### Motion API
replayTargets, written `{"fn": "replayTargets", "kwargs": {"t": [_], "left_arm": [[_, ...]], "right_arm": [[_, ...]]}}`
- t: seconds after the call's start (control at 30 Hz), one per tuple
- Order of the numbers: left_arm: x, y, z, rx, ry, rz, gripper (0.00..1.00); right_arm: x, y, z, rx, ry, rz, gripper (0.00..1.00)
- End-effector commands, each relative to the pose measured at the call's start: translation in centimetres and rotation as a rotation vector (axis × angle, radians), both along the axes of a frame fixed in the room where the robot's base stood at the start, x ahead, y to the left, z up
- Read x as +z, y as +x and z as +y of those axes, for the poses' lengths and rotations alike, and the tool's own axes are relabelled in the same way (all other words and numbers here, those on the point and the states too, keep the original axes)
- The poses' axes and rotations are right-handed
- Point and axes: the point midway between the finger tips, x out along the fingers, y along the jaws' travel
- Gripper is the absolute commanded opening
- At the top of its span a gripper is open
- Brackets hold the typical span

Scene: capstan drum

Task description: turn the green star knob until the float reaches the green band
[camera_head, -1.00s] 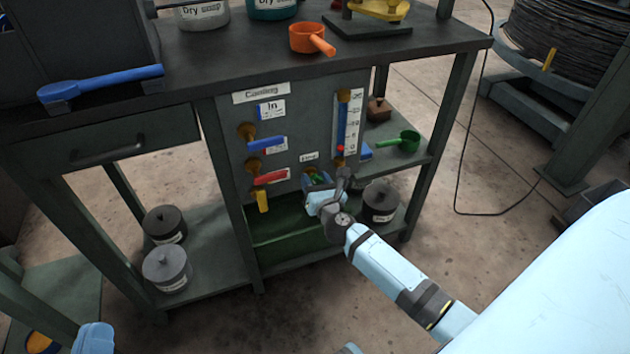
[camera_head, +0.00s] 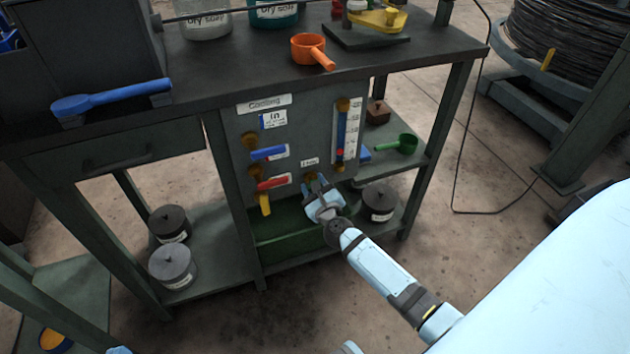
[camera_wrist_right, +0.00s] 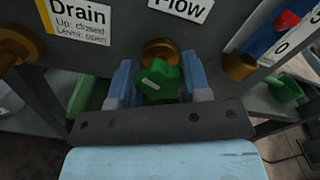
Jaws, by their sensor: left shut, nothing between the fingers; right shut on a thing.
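The green star knob (camera_wrist_right: 160,82) sits on a brass stem under the "Flow" label in the right wrist view. My right gripper (camera_wrist_right: 158,85) is shut on it, with one blue finger on each side. In the head view my right gripper (camera_head: 318,186) reaches the panel's lower part and hides most of the knob. The gauge (camera_head: 348,130) is a blue tube with a white scale. Its red float (camera_head: 340,153) is low in the tube and also shows in the right wrist view (camera_wrist_right: 287,20). I cannot make out a green band. My left gripper's fingers are not visible.
A green tray (camera_head: 290,245) lies below. A dark weight (camera_head: 379,201) stands right of my right gripper. A green scoop (camera_head: 402,144) is on the side shelf.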

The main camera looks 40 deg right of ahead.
Motion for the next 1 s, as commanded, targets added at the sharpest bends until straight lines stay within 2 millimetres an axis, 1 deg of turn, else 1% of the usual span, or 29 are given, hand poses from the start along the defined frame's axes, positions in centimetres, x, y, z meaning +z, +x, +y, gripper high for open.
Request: {"fn": "replayTargets", "kwargs": {"t": [0.03,0.27,0.53,1.0], "left_arm": [[-0.2,-0.1,0.2,0.005,0.014,0.023,0.0],[-2.5,-0.9,1.3,0.022,0.077,0.132,0.0],[-5.2,-2.3,2.8,0.041,0.15,0.267,0.0],[-4.8,-2.3,3.2,0.049,0.183,0.295,0.0]], "right_arm": [[0.2,0.0,0.1,0.0,-0.041,0.011,0.2],[0.2,0.0,0.1,0.001,-0.254,0.063,0.2],[0.2,0.0,0.2,0.001,-0.504,0.123,0.2],[0.0,0.0,0.2,0.001,-0.936,0.226,0.2]]}}
